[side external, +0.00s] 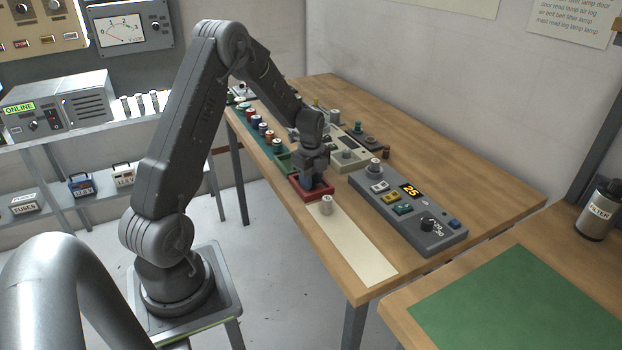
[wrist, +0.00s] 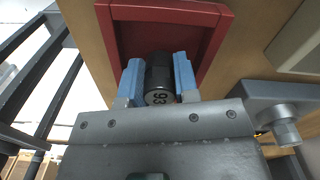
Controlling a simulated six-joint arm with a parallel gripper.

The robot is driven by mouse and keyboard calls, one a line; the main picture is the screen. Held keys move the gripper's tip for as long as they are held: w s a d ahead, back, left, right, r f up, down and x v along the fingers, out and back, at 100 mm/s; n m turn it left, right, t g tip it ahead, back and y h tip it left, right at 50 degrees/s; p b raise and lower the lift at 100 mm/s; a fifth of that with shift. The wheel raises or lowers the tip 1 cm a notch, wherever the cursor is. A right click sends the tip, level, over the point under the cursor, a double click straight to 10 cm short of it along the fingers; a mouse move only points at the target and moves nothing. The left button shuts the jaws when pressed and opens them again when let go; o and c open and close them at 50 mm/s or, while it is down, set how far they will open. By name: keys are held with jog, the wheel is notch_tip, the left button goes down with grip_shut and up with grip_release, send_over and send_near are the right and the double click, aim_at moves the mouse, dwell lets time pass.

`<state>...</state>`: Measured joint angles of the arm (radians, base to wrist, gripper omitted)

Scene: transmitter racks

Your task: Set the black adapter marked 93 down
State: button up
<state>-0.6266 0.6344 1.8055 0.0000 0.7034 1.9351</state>
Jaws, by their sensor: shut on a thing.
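The black adapter marked 93 (wrist: 159,80) is a short dark cylinder with a pale end face, seen between the blue finger pads in the wrist view. My gripper (wrist: 159,82) is shut on it. A red tray (wrist: 222,38) with a dark inside lies just beyond the adapter in that view. In the side external view, my gripper (side external: 312,184) points down over the red tray (side external: 325,193) and hides the adapter. I cannot tell whether the adapter touches the tray floor.
A grey control box (side external: 430,235) showing 25 is to the right. A green tray (side external: 284,160) and several coloured cylinders line the left edge behind.

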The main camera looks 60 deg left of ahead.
jog(key=o, duration=0.7)
jog(key=shift+f, duration=0.1)
jog(key=shift+c, duration=0.2)
